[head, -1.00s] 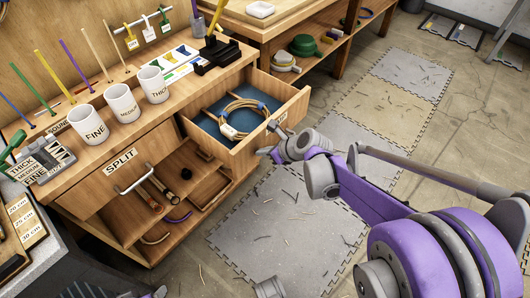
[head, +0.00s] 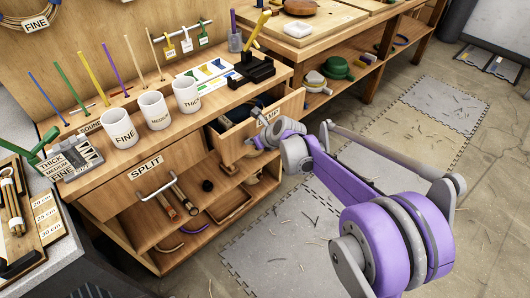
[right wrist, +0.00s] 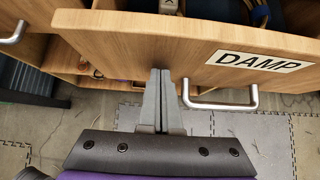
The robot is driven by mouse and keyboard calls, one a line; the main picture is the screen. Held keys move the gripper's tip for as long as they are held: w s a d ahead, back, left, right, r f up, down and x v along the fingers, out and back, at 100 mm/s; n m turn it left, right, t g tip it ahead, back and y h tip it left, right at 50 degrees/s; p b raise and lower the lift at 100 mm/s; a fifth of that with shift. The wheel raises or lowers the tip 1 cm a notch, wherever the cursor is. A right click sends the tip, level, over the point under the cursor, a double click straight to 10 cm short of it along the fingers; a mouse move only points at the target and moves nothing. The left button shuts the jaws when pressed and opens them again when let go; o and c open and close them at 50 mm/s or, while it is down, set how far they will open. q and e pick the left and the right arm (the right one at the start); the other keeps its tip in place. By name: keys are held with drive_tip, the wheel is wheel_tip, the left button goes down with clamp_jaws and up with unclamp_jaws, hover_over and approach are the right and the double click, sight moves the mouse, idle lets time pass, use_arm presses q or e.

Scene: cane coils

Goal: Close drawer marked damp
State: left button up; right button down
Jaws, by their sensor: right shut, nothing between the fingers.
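The drawer marked DAMP (head: 240,140) is partly open at the right end of the wooden bench in the head view, with a cane coil partly visible inside. In the right wrist view its wooden front (right wrist: 150,38) carries the DAMP label (right wrist: 258,62) and a metal bar handle (right wrist: 222,102). My right gripper (head: 257,142) is at the drawer front. In the right wrist view its fingers (right wrist: 160,74) are shut and empty, with the tips at the front's lower edge, left of the handle. They look touching or very close. My left gripper does not show.
The SPLIT drawer front (head: 146,168) is left of it, above open shelves with cane pieces. White mugs (head: 153,110) and a black tool with a yellow handle (head: 254,72) stand on the bench top. Grey floor mats (head: 285,235) lie in front.

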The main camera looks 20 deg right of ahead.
drive_tip(key=w+a, duration=0.1)
drive_tip(key=w, duration=0.1)
drive_tip(key=w+a, duration=0.1)
drive_tip(key=w, duration=0.1)
drive_tip(key=w+a, duration=0.1)
drive_tip(key=w, duration=0.2)
drive_tip(key=shift+w+a, duration=0.2)
drive_tip(key=shift+w, duration=0.35)
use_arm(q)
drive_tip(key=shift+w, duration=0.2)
use_arm(e)
drive_tip(key=shift+r, duration=0.1)
drive_tip(key=shift+w, duration=0.1)
